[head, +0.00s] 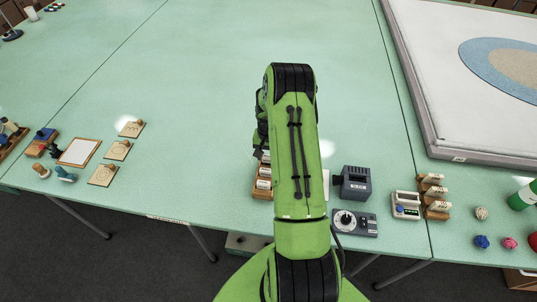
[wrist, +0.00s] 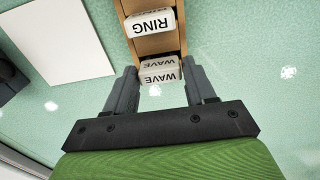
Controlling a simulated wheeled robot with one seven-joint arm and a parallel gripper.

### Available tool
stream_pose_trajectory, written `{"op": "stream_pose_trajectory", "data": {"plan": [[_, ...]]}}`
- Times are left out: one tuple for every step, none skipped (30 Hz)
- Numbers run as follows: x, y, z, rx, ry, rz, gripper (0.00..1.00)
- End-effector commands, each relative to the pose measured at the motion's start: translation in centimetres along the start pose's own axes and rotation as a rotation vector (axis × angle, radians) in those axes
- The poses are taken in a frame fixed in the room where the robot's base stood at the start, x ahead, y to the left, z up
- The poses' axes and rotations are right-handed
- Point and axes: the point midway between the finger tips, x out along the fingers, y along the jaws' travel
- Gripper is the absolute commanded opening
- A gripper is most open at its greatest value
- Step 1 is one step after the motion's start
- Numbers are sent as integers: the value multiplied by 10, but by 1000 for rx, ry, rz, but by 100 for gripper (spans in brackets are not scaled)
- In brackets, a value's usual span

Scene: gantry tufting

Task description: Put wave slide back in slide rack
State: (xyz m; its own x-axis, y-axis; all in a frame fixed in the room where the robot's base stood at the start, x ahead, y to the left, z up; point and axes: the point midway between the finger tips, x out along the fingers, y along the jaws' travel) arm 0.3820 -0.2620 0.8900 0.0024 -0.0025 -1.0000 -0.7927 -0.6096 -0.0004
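The wooden slide rack (head: 262,194) stands near the table's front edge, just left of my arm, which partly hides it. In the wrist view the rack (wrist: 157,45) runs up out of the picture. A white slide marked WAVE (wrist: 160,75) is at the rack's near end, with its lettering upside down. The word WAVE shows twice there, one line behind the other. My gripper (wrist: 161,68) has one finger at each side of the wave slide and appears shut on it. Whether the slide is fully seated in the rack is hidden. The head view does not show my fingertips clearly.
A white slide marked RING (wrist: 152,23) sits farther along the rack. A white sheet (wrist: 57,43) lies beside it. A dark grey device (head: 356,183) and a dial box (head: 354,222) stand right of my arm. The table behind is clear.

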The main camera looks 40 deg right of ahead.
Motion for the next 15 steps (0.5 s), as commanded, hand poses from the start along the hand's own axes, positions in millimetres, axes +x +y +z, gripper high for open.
{"op": "stream_pose_trajectory", "data": {"plan": [[0, 0, 0, 0, 0, 0, 63], [0, 0, 0, 0, 0, 0, 68], [0, 0, 0, 0, 0, 0, 74], [0, 0, 0, 0, 0, 0, 78], [0, 0, 0, 0, 0, 0, 78], [0, 0, 0, 0, 0, 0, 78], [0, 0, 0, 0, 0, 0, 78], [0, 0, 0, 0, 0, 0, 78], [0, 0, 0, 0, 0, 0, 78], [0, 0, 0, 0, 0, 0, 78], [0, 0, 0, 0, 0, 0, 78], [-1, 0, 0, 0, 0, 0, 78], [-3, 0, 0, 0, 1, 0, 78], [-6, 0, -1, 0, 2, 0, 78], [-12, 0, -1, 0, 3, -1, 78]]}}
